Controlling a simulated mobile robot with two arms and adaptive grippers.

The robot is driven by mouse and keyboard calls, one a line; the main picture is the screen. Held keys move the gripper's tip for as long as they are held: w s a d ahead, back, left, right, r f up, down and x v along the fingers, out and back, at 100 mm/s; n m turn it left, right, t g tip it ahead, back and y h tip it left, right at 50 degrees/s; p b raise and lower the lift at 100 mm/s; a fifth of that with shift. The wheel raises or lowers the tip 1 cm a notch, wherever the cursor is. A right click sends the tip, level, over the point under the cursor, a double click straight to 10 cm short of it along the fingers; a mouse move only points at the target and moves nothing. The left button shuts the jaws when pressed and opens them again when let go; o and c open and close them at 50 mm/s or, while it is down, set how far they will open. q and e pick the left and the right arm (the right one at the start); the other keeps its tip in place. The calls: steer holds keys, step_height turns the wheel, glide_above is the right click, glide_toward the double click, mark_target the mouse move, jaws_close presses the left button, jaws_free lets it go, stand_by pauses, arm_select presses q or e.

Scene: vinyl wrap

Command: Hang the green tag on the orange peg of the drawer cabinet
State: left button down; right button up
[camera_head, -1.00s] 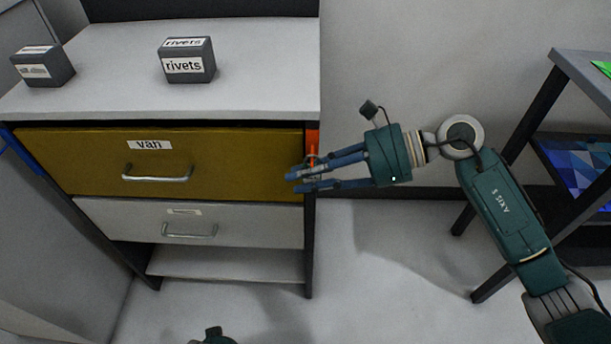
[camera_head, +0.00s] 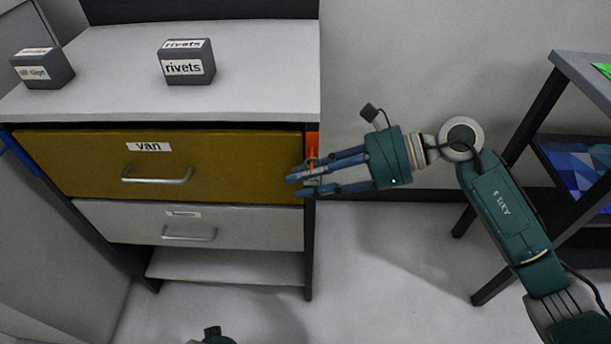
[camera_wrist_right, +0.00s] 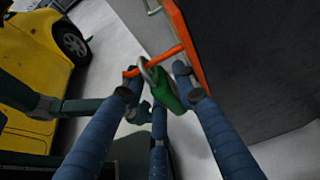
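The green tag (camera_wrist_right: 166,93) with its metal ring hangs at the orange peg (camera_wrist_right: 165,58) in the right wrist view. The ring looks to be around the peg, near its free end. The peg stands out from an orange plate (camera_head: 312,143) on the right side of the drawer cabinet (camera_head: 225,102). My right gripper (camera_head: 300,184) is at that side, its blue fingers spread on both sides of the tag. In the right wrist view the fingertips (camera_wrist_right: 154,84) are apart and do not visibly clamp the tag.
The cabinet has a mustard drawer (camera_head: 80,165) labelled "van" and a grey drawer (camera_head: 120,222), both shut. A "rivets" box (camera_head: 187,68) and another box (camera_head: 42,70) stand on top. A dark-legged table (camera_head: 585,70) is at the right. A yellow vehicle (camera_wrist_right: 35,75) shows in the wrist view.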

steer(key=shift+a+r, duration=0.1)
steer(key=shift+r, duration=0.3)
